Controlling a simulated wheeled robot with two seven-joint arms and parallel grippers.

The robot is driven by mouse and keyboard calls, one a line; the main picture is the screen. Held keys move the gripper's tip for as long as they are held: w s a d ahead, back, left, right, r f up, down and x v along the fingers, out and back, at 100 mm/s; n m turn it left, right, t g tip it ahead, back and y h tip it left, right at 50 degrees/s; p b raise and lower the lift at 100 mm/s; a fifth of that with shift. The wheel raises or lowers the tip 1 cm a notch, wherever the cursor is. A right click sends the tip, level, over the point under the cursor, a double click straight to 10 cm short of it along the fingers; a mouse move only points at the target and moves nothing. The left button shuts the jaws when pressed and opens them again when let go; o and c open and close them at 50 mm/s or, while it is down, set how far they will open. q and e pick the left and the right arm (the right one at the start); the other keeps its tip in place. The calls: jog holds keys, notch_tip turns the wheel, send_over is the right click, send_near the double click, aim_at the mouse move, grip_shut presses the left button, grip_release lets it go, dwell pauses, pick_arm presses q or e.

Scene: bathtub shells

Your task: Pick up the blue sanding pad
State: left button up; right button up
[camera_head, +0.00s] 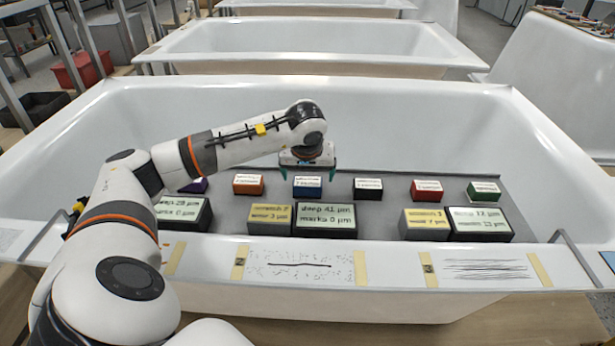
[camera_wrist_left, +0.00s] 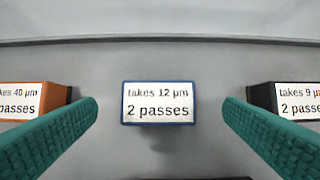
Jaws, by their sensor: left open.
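The blue sanding pad (camera_head: 307,191) lies on a grey board inside the near white tub. It is a small block with a white label on top. In the left wrist view the blue pad (camera_wrist_left: 158,123) sits in the middle, with a label reading "takes 12 µm, 2 passes". My left gripper (camera_head: 308,164) is open and empty just above the blue pad. Its two teal fingers (camera_wrist_left: 158,105) show on either side of the pad with gaps, not touching it. My right gripper is not in view.
An orange pad (camera_head: 248,190) and a black pad (camera_head: 367,194) flank the blue one. A purple pad (camera_head: 194,187), a red pad (camera_head: 427,196) and a green pad (camera_head: 483,197) share the row. Larger labelled blocks (camera_head: 325,233) stand in front, before the tub's near rim (camera_head: 390,250).

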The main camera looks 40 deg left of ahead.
aim_at(308, 179)
pick_arm(q)
jog(key=x, duration=0.5)
jog(key=shift+w+a, duration=0.3)
jog(key=shift+a, duration=0.1)
jog(key=c, duration=1.1)
